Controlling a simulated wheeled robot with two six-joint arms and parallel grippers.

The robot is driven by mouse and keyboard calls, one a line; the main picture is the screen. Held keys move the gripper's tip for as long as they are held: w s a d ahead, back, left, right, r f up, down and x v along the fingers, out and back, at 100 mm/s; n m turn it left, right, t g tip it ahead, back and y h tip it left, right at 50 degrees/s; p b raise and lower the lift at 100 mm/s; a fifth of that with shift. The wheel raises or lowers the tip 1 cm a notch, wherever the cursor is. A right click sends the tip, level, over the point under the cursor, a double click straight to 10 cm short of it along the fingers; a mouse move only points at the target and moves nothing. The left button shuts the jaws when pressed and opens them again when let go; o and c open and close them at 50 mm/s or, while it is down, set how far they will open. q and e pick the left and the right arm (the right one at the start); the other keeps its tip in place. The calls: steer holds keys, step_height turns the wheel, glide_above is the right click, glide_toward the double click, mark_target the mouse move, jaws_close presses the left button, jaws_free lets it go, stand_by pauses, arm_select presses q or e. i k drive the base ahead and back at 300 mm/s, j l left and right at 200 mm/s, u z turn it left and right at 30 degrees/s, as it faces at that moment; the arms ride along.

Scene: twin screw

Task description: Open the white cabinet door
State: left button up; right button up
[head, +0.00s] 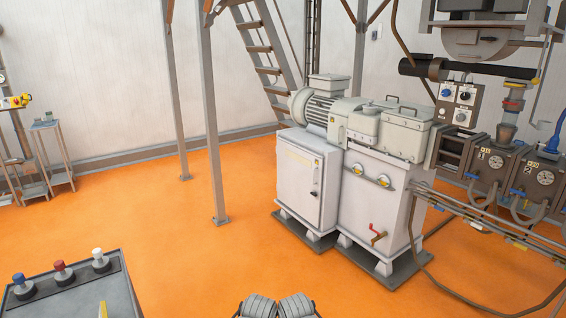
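The white cabinet (309,178) stands on the orange floor right of the centre in the head view. Its front door is closed, with a small dark handle (316,174) on its right side and a yellow warning label near the top right. The cabinet is part of a larger white machine and stands on a dark base plate with short feet. Two grey ribbed parts of mine show at the bottom edge, well in front of the cabinet and apart from it.
A wider white housing (379,205) with a red-handled valve (377,233) adjoins the cabinet. A console (72,287) with coloured knobs is at the lower left. A steel post (212,140) stands left of the cabinet. Pipes run at right. Open orange floor lies in front.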

mark_target(300, 172)
steer(key=i, duration=1.05)
steer(key=i+j+z, duration=0.1)
steer(key=i, duration=0.95)
steer(key=i+j+z, duration=0.2)
steer(key=i+z, duration=0.15)
steer(key=i, duration=0.25)
steer(key=i+j+z, duration=0.4)
steer(key=i, duration=0.15)
steer(key=i+j+z, duration=0.35)
steer(key=i+j, duration=0.1)
steer(key=i, duration=0.1)
